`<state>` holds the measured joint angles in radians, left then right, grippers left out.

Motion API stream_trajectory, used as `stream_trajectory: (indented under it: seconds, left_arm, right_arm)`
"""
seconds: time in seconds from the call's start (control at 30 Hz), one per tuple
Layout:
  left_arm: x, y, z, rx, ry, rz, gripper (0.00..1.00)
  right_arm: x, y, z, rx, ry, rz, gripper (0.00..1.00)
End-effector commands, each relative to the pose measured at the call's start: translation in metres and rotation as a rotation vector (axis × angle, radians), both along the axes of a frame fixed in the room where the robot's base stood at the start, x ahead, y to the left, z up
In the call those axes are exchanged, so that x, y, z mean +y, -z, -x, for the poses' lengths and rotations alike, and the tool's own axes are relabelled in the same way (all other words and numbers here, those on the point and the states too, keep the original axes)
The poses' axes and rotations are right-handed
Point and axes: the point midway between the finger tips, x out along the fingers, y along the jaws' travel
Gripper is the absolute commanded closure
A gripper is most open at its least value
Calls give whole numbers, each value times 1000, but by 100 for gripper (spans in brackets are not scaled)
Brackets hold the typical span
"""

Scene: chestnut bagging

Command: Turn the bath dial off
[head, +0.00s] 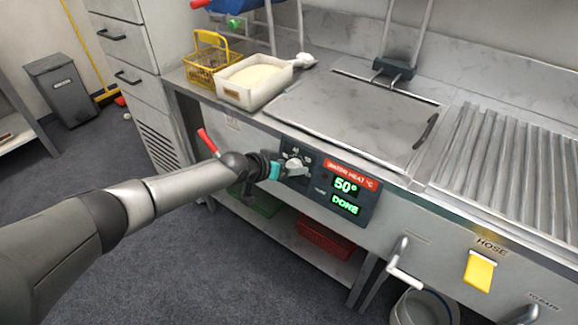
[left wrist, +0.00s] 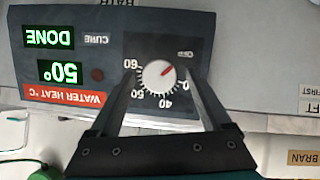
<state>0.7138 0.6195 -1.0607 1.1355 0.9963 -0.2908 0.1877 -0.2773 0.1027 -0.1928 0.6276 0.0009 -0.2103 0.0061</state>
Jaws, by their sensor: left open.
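The bath dial (head: 294,166) is a round white knob on the dark control panel (head: 331,203) at the front of the counter. In the left wrist view the dial (left wrist: 157,77) appears upside down, its red pointer toward the upper right, near the "Off" mark. Numbers including 40, 50 and 60 ring it. My left gripper (head: 277,171) is at the dial, partly covering it in the head view. In the left wrist view its open fingers (left wrist: 160,88) lie on either side of the knob, with gaps showing. Contact cannot be seen. My right gripper is not in view.
The panel's green displays (head: 345,194) read 50° and DONE. Above are a steel lid (head: 350,112), a white bin (head: 254,82) and a yellow basket (head: 206,62). A yellow hose tag (head: 479,271) and a pipe handle (head: 401,262) are at lower right.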

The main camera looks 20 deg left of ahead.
Motion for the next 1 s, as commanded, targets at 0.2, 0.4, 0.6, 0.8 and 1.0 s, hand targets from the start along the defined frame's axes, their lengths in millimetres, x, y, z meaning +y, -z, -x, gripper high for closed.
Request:
stream_trajectory:
  seconds: [0.2,0.4,0.6,0.8,1.0]
  left_arm:
    - [0,1,1,2,1,-2,18]
    - [5,-9,12,4,1,-1,18]
    - [17,-30,37,5,1,-2,18]
    - [30,-51,64,4,1,-3,18]
    - [43,-71,91,3,1,-3,18]
  right_arm:
    - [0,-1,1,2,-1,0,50]
    - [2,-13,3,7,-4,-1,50]
    - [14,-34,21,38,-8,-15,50]
    - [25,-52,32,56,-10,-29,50]
    - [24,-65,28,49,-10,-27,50]
